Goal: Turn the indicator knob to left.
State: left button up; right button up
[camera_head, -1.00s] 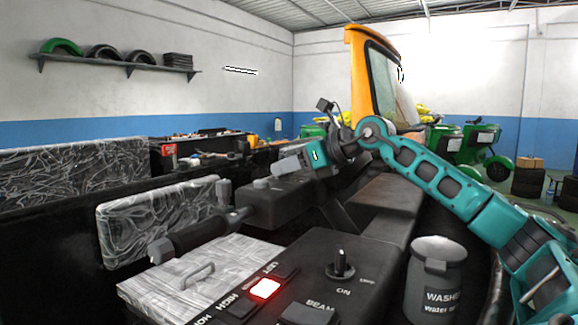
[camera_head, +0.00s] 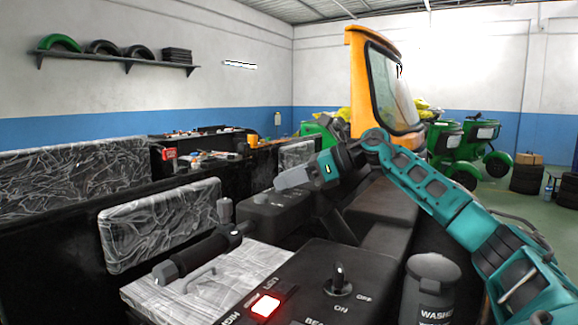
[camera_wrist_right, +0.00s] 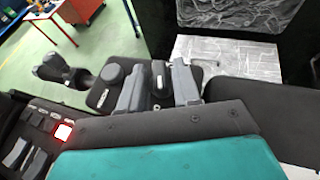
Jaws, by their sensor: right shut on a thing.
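A dark switch box (camera_head: 265,210) stands in the middle of the head view. It also shows in the right wrist view (camera_wrist_right: 100,98), with a round dark knob (camera_wrist_right: 113,73) on its top. My right gripper (camera_head: 278,184) reaches this box from the right. In the right wrist view its grey fingers (camera_wrist_right: 158,90) stand on both sides of a small dark upright knob, which I take for the indicator knob (camera_wrist_right: 157,76), and are shut on it. The knob's turn direction is not clear. My left gripper is out of view.
A dark panel in front carries a lit red button (camera_head: 265,306) and a lever switch (camera_head: 338,276) marked ON and OFF. A black handlebar grip (camera_head: 205,254) lies left of the box. A washer bottle (camera_head: 431,290) stands at the right.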

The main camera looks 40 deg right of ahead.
jog(key=shift+w+r+n+g+y+p, duration=0.1)
jog(key=shift+r+n+g+y+p, duration=0.4)
jog(key=shift+p, duration=0.65)
jog(key=shift+d+f+n+g+y+p, duration=0.1)
jog(key=shift+f+n+g+y+p, duration=0.15)
jog(key=shift+n+y+p, duration=0.45)
jog(key=shift+f+n+g+p, duration=0.15)
jog(key=shift+n+g+p, duration=0.15)
jog(key=shift+g+p, duration=0.25)
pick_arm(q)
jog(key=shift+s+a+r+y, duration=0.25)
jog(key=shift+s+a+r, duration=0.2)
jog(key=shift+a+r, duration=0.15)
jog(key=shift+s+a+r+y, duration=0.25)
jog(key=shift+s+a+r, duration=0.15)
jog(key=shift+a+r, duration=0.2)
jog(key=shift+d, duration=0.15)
pick_arm(e)
jog(key=shift+f, duration=0.1)
jog(key=o, duration=0.8)
jog(key=shift+c, duration=0.2)
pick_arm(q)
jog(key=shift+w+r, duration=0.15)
